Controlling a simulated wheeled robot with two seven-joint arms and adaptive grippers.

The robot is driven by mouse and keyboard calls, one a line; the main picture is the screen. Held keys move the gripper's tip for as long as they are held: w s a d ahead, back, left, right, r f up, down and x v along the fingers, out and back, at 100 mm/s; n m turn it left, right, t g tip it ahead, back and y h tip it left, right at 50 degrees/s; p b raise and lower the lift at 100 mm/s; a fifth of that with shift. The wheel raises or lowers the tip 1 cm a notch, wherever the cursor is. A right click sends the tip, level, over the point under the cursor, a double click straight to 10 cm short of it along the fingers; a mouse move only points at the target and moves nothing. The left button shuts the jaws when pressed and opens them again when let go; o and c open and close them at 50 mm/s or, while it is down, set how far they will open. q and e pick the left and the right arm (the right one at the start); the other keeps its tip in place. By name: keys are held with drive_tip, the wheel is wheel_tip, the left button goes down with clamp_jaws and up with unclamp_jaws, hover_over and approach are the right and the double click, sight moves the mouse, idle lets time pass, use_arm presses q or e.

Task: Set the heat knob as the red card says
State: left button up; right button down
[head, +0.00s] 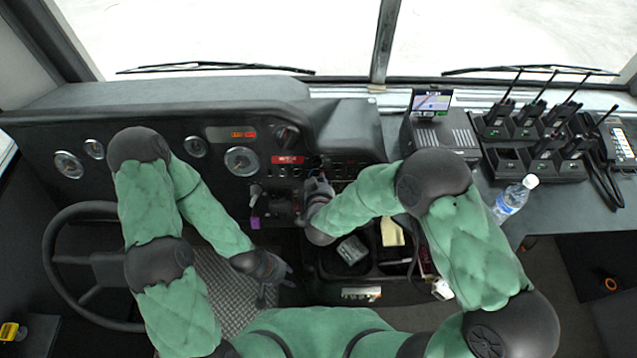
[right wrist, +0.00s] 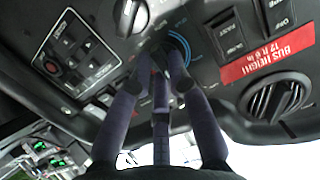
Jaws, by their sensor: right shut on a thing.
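My right gripper (head: 320,184) reaches the middle of the dashboard. In the right wrist view its fingers (right wrist: 166,72) close around a dark knob with a blue arc (right wrist: 180,44) beside it. The fingers hide most of this knob, so its pointer and setting cannot be read. A red label (right wrist: 268,53) in the right wrist view reads "BUS HEIGHT"; it also shows in the head view (head: 287,160). My left gripper (head: 278,278) hangs open and empty below the dashboard.
Another knob (right wrist: 131,16), rocker switches (right wrist: 228,33) and a round vent (right wrist: 277,97) surround the held knob. The steering wheel (head: 48,257) is at the left. A tray with a yellow note (head: 391,232) lies below.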

drive_tip(key=m, duration=0.1)
drive_tip(key=m+b, duration=0.2)
drive_tip(key=shift+s+f+m+y, duration=0.1)
drive_tip(key=shift+f+m+y, duration=0.2)
drive_tip(key=shift+y, duration=0.1)
drive_tip(key=shift+m+b, duration=0.65)
drive_tip(key=shift+m, duration=0.15)
drive_tip(key=shift+r, duration=0.1)
drive_tip(key=c, duration=1.2)
unclamp_jaws()
drive_tip(key=v, duration=1.2)
drive_tip(key=shift+s+d, duration=0.1)
drive_tip(key=shift+d, duration=0.1)
